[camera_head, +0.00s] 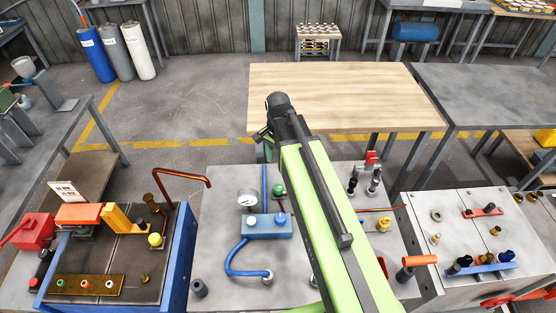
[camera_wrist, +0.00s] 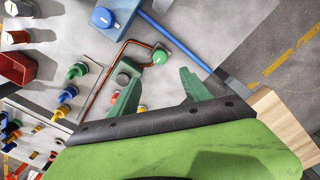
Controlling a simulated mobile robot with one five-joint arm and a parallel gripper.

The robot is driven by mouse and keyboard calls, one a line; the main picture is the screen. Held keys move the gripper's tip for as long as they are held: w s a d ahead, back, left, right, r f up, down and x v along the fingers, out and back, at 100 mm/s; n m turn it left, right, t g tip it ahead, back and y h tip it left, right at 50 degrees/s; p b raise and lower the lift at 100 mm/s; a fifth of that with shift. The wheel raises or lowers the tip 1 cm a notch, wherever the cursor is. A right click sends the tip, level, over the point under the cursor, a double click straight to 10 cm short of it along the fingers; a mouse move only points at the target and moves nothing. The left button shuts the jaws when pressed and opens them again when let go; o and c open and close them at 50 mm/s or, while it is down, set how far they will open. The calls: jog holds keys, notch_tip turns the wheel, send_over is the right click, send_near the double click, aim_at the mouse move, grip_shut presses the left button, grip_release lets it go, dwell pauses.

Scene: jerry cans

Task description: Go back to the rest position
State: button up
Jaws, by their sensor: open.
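My gripper (camera_head: 264,138) is at the end of my green arm, which reaches forward and up over the middle workbench. It also shows in the wrist view (camera_wrist: 160,92), with its two green fingers apart and nothing between them. Beneath it in the wrist view are a green knob (camera_wrist: 159,57) and a copper pipe (camera_wrist: 118,58) on a grey panel. In the head view, my arm hides part of the middle panel. No jerry can is clearly recognisable.
A bare wooden table (camera_head: 350,85) stands beyond the panels, with a grey table (camera_head: 480,95) to its right. Open floor (camera_head: 205,95) lies at back left.

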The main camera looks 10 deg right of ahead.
notch_tip(320, 180, up, 2)
jog(key=shift+r+p, duration=0.15)
jog(key=shift+p, duration=0.3)
jog(key=s+f+n+b, duration=0.1)
jog(key=s+n, duration=0.5)
jog(key=n, duration=0.4)
jog(key=shift+s+f+b, duration=0.35)
jog(key=shift+a, duration=0.1)
dwell(0.4)
